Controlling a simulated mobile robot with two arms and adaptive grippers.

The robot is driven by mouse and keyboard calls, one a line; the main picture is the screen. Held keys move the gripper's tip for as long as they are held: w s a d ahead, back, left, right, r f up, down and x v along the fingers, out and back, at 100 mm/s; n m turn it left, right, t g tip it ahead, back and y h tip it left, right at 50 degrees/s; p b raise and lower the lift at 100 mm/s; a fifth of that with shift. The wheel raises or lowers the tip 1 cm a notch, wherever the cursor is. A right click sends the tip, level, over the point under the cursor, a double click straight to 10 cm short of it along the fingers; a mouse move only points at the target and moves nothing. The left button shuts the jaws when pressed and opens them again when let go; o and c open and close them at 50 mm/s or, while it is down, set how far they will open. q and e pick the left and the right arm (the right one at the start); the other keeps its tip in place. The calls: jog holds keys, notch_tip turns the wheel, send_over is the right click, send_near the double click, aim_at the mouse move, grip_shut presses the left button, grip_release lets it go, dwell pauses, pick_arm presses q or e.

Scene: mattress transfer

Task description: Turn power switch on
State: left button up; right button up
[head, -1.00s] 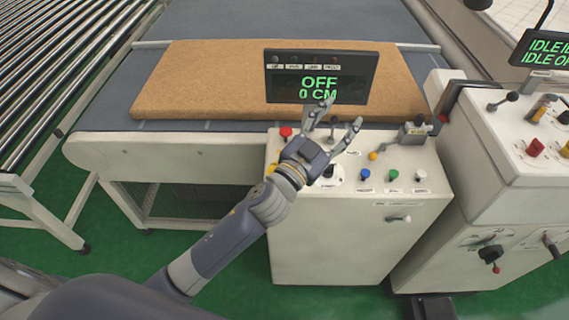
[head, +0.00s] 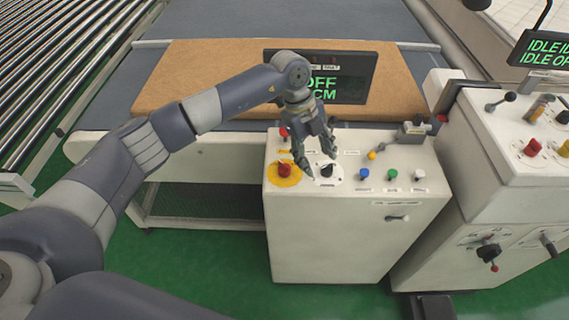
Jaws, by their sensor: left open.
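The white control cabinet (head: 350,242) has a sloped top panel. On it are a red knob on a yellow disc (head: 285,171) and a black rotary knob (head: 326,171) with a white surround. I cannot read which control is the power switch. My left gripper (head: 318,163) is open and points down over the panel, its fingers spread near the black knob, between it and the red knob. I cannot tell whether it touches anything. The display (head: 352,84) behind reads OFF, partly hidden by my left wrist. My right gripper is out of view.
A brown mattress (head: 205,75) lies on the conveyor behind. A second control cabinet (head: 488,190) stands at right.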

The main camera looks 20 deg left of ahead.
aim_at(285, 165)
pick_arm(q)
jog(key=w+a+r+n+y, duration=0.2)
jog(key=a+y, duration=0.1)
jog(key=a, duration=0.5)
jog(key=f+p, duration=0.1)
jog(key=f, duration=0.2)
jog(key=f+p, duration=0.1)
jog(key=f, duration=0.2)
jog(key=f+p, duration=0.1)
jog(key=f, duration=0.2)
jog(key=shift+s+a+f, duration=0.2)
jog(key=shift+a+f, duration=0.05)
jog(key=shift+f+p, duration=0.35)
jog(key=shift+f, duration=0.3)
jog(key=c, duration=1.1)
